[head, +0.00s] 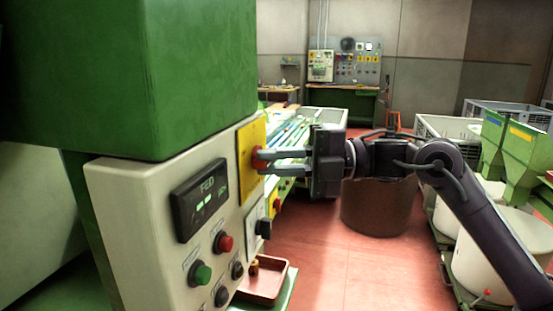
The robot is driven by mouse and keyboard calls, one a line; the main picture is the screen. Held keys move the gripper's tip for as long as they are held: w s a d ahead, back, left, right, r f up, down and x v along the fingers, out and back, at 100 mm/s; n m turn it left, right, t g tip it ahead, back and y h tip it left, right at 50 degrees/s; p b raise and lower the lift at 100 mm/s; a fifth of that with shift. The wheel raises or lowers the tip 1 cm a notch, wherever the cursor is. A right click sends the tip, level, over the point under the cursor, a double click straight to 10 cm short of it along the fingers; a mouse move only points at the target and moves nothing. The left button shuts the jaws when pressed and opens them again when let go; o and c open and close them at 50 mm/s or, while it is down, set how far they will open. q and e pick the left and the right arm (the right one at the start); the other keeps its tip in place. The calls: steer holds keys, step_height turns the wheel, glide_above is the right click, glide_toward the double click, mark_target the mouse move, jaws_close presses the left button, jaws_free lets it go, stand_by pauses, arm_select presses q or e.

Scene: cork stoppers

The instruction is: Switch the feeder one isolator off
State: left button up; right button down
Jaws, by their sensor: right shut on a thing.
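A yellow isolator plate (246,138) is on the right side of the pale control panel (135,205), under a green housing. Its red handle (257,158) sits between the fingertips of my right gripper (262,161), which reaches in from the right and is shut on it. The fingers hide part of the handle, and its turned position is hard to tell. A second yellow isolator with a red knob (277,204) sits lower and farther back. No label naming feeder one is readable. My left gripper is not in view.
A red tray (264,280) lies below. A brown drum (375,208) and white bins (500,262) stand right. Red floor is clear between.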

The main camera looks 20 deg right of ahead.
steer(key=shift+f, duration=0.1)
stand_by(0.3)
steer(key=c, duration=1.4)
jaws_free()
steer(key=shift+w, duration=0.1)
steer(key=shift+c, duration=0.2)
steer(key=b+v, duration=0.2)
steer(key=v, duration=0.5)
steer(key=shift+d, duration=0.4)
